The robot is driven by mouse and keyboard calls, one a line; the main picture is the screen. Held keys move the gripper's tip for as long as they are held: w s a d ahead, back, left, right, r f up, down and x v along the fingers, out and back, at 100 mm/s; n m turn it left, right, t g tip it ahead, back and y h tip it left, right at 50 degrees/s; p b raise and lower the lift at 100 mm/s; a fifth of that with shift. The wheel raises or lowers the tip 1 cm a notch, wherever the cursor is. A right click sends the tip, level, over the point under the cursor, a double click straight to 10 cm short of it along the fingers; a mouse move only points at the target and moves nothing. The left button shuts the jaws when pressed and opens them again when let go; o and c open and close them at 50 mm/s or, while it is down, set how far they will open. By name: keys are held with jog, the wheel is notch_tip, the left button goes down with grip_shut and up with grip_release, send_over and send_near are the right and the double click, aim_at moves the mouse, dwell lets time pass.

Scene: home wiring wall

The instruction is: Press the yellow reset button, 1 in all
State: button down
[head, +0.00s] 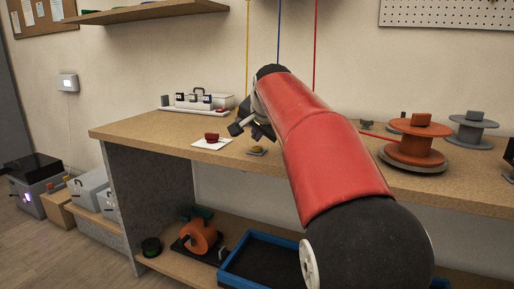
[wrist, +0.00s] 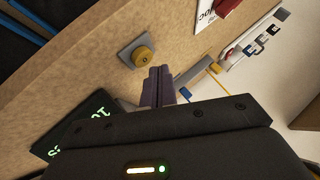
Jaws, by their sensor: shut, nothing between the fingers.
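The yellow reset button (wrist: 143,55) is a round yellow cap on a small grey plate (wrist: 127,50), lying on the wooden bench top. In the head view the yellow button (head: 257,149) sits near the bench's front edge, just below my gripper (head: 248,130). In the wrist view my gripper's dark fingers (wrist: 158,85) are together and empty. Their tips are near the button, slightly below and right of it in the picture, and appear apart from it. The exact height of the tips above the bench is unclear.
A red button (head: 212,137) on a white labelled card stands left of the yellow one. A white breaker strip (head: 197,103) is behind. An orange spool (head: 416,143) and a grey spool (head: 472,128) stand at right. A dark display with green text (wrist: 80,130) shows at lower left.

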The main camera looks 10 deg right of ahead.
aim_at(258, 148)
jog(key=shift+f, duration=0.45)
jog(key=shift+f+b, duration=0.5)
jog(key=shift+b, duration=0.1)
dwell(0.5)
jog(key=shift+r, duration=0.1)
jog(key=shift+r+p, duration=0.8)
jog(key=shift+p, duration=0.1)
jog(key=shift+r, duration=0.15)
notch_tip(258, 148, up, 5)
jog(key=p, duration=0.5)
